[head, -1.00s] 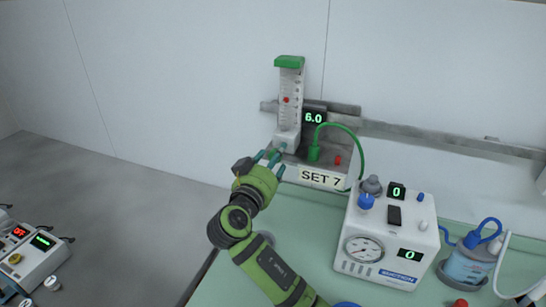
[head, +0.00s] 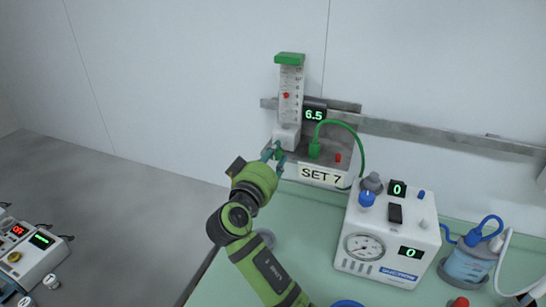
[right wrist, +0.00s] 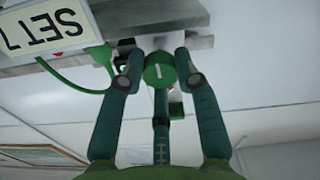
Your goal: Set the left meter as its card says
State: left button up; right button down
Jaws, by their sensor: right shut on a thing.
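The left meter (head: 290,95) is a clear upright tube with a green cap and a red float, mounted on the wall rail. Its display (head: 314,115) reads 6.5. The card (head: 321,175) below it says SET 7; it also shows upside down in the right wrist view (right wrist: 45,30). My right gripper (head: 273,153) is at the meter's base. In the right wrist view its fingers are shut on the green knob (right wrist: 159,71), which has a white mark. My left gripper is not in view.
A white suction unit (head: 388,240) with a gauge and two displays reading 0 stands on the green counter to the right. A green hose (head: 357,150) loops beside the meter. A blue-lidded jar (head: 468,262) is at the far right. Another device (head: 35,255) is at lower left.

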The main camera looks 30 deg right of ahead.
jog(key=shift+f, duration=0.35)
jog(key=c, duration=1)
grip_release()
jog(key=shift+c, duration=0.2)
jog(key=shift+o, duration=0.7)
jog(key=shift+s+r, duration=0.1)
jog(key=shift+r, duration=0.05)
jog(key=v, duration=0.7)
jog(key=shift+s+a, duration=0.15)
jog(key=shift+a, duration=0.05)
